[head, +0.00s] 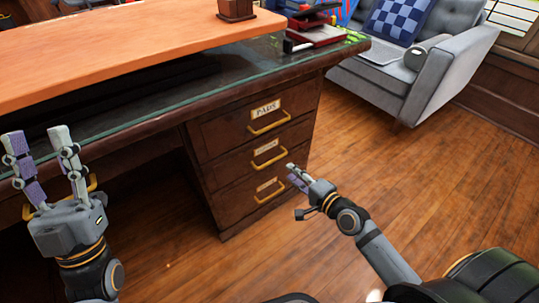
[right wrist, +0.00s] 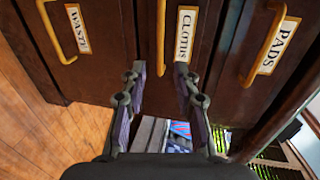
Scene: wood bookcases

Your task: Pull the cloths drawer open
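The cloths drawer (head: 240,160) is the middle of three dark wood drawers under the desk, and it looks shut. In the right wrist view its label (right wrist: 186,35) reads CLOTHS, beside a vertical-looking brass handle (right wrist: 161,38). My right gripper (head: 292,172) is in front of the drawers. In the right wrist view its fingers (right wrist: 160,80) are spread apart and empty, with the cloths handle lined up between and beyond the tips. I cannot tell whether they touch it. My left gripper (head: 38,142) is open and empty, pointing up before the desk's left part.
The PADS drawer (head: 225,128) is above and the WASTE drawer (head: 235,205) below, both looking shut with brass handles. The desk's glass-edged top (head: 130,112) overhangs them. A grey sofa (head: 455,65) stands back right. The wooden floor (head: 410,165) to the right is clear.

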